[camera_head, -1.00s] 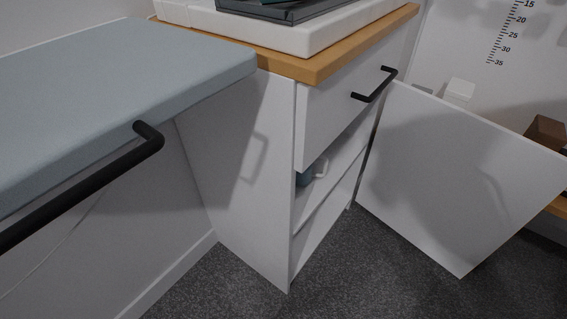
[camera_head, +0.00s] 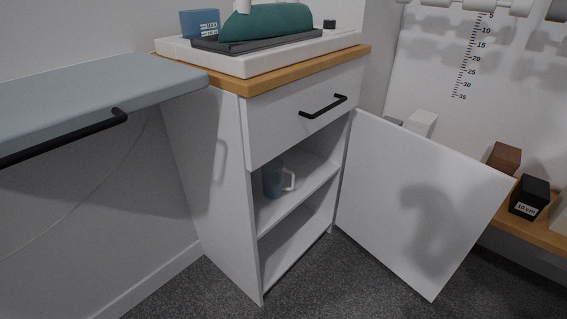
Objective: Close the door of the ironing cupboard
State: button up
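The ironing cupboard (camera_head: 215,190) is a white unit with a wooden top (camera_head: 300,69). Its drawer (camera_head: 300,115) with a black bar handle (camera_head: 323,106) is shut. Below the drawer, the white door (camera_head: 415,200) stands wide open, swung out to the right from the cupboard's right edge. The open compartment shows a shelf (camera_head: 300,197) with a blue-grey mug (camera_head: 272,179) on it. A soft dark shadow falls on the door's face. My gripper is not in view.
A grey-blue padded board (camera_head: 90,95) with a black rail (camera_head: 70,138) juts in from the left. A white tray with a green iron (camera_head: 265,22) stands on top. Small blocks, one brown (camera_head: 503,157) and one black (camera_head: 529,196), sit on a low wooden shelf at right. Dark carpet in front is clear.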

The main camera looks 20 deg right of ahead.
aim_at(419, 204)
jog(key=i+j+z, duration=0.2)
jog(key=i, duration=0.35)
jog(key=i+j+z, duration=0.15)
jog(key=i+j, duration=0.35)
